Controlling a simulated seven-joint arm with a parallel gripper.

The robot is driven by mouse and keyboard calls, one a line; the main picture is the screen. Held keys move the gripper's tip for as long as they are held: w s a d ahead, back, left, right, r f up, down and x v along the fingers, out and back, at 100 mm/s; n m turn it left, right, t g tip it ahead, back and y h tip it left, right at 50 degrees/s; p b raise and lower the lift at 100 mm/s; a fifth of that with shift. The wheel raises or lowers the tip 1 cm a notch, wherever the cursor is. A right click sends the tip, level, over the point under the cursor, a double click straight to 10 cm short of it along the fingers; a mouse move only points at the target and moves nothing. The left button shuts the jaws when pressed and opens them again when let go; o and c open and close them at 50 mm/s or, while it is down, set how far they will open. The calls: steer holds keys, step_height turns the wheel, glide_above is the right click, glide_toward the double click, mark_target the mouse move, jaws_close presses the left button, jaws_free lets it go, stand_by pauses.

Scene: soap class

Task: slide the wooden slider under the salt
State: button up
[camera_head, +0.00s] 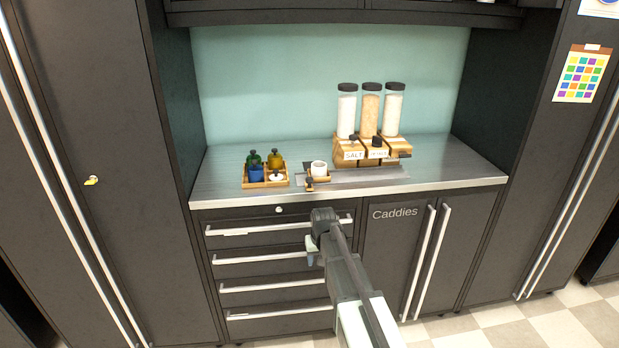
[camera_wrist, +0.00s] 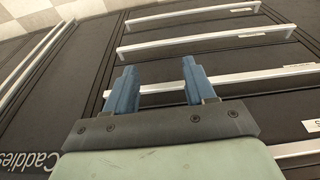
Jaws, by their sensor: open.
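The wooden slider (camera_head: 320,179) sits on the counter on a dark track, with a white cup (camera_head: 318,168) on it and a dark knob at its front left. The salt dispenser (camera_head: 346,124), a clear jar of white contents with a black lid, stands to its right on a wooden block labelled SALT (camera_head: 353,155). The slider is left of that block, not under it. My gripper (camera_head: 312,252) is in front of the drawers, below the counter edge and apart from the slider. In the wrist view its blue fingers (camera_wrist: 158,70) are spread and empty.
Two more jars (camera_head: 370,112) stand right of the salt; their labels are hard to read. A wooden caddy (camera_head: 265,178) with several small knobbed containers is at left. Drawer handles (camera_head: 270,257) and Caddies doors (camera_head: 395,232) lie below the counter (camera_head: 440,168), whose right side is free.

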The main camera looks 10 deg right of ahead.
steer(key=shift+n+t, duration=0.3)
steer(key=shift+t, duration=0.5)
steer(key=w+r, duration=0.3)
steer(key=r, duration=0.2)
steer(key=w+r, duration=0.4)
steer(key=r, duration=0.2)
steer(key=w+r, duration=0.4)
steer(key=r, duration=0.2)
steer(key=shift+a+r, duration=0.25)
steer(key=shift+a, duration=0.15)
step_height(320, 180, up, 19)
steer(key=n+g, duration=0.4)
steer(key=n, duration=0.4)
glide_above(309, 178)
step_height(309, 178, down, 14)
steer(key=shift+s+r, duration=0.1)
steer(key=shift+r, duration=0.15)
jaws_close()
